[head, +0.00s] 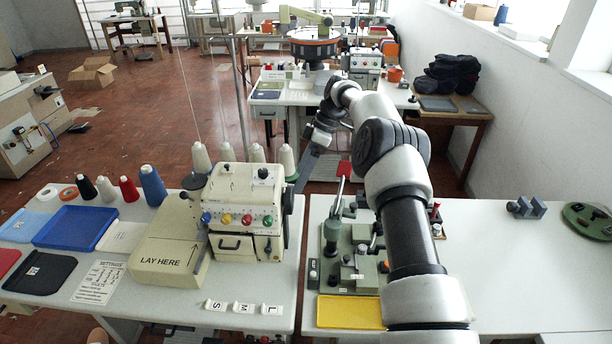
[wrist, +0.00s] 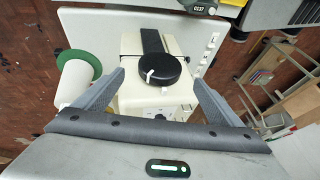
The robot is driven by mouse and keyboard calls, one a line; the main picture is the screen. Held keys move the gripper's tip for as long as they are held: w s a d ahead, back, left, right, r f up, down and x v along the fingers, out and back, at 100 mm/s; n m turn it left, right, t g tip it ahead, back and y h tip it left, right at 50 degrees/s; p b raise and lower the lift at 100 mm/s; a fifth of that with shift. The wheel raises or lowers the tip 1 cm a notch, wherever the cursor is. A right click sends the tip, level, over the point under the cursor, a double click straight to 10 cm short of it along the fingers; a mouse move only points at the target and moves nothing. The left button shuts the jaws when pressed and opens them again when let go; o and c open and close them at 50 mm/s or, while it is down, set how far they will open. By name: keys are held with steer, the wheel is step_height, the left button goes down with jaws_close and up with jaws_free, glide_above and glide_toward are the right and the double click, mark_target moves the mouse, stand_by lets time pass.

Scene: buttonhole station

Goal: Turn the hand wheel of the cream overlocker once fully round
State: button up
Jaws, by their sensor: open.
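The cream overlocker (head: 243,198) stands on the left white table, with four coloured knobs on its front. Its dark hand wheel (head: 288,201) is on the machine's right side. In the wrist view the hand wheel (wrist: 170,78) is a round black disc with a small white mark at its lower left. My gripper (head: 303,176) is above and behind the wheel in the head view. In the wrist view my gripper (wrist: 159,78) is open, with one finger to each side of the wheel and nothing held. The fingers look apart from the wheel; the remaining distance is unclear.
Thread cones (head: 287,160) stand close behind the overlocker; a green-based cone (wrist: 78,80) shows beside my left finger. A beige LAY HERE block (head: 165,262) adjoins the machine. S, M, L tags (head: 243,307) lie in front. A green fixture (head: 345,250) stands on the right table.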

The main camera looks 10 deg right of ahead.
steer(key=shift+r, duration=0.1)
stand_by(0.3)
steer(key=s+d+f+n+t+y+b, duration=0.1)
steer(key=s+d+n+t+y+b, duration=0.2)
steer(key=d+b, duration=0.6)
steer(key=s+d+f+n+t+y+b, duration=0.1)
steer(key=s+d+t+y+b, duration=0.3)
steer(key=b, duration=0.9)
steer(key=y, duration=0.1)
glide_toward(288, 200)
steer(key=w+a+f, duration=0.5)
steer(key=w+a, duration=0.1)
steer(key=shift+w+f+g, duration=0.15)
steer(key=shift+f+g, duration=0.15)
steer(key=shift+f, duration=0.05)
steer(key=shift+d, duration=0.1)
steer(key=shift+c, duration=0.5)
steer(key=c, duration=1)
steer(key=shift+o, duration=0.3)
steer(key=shift+m+g, duration=0.3)
steer(key=shift+m, duration=0.2)
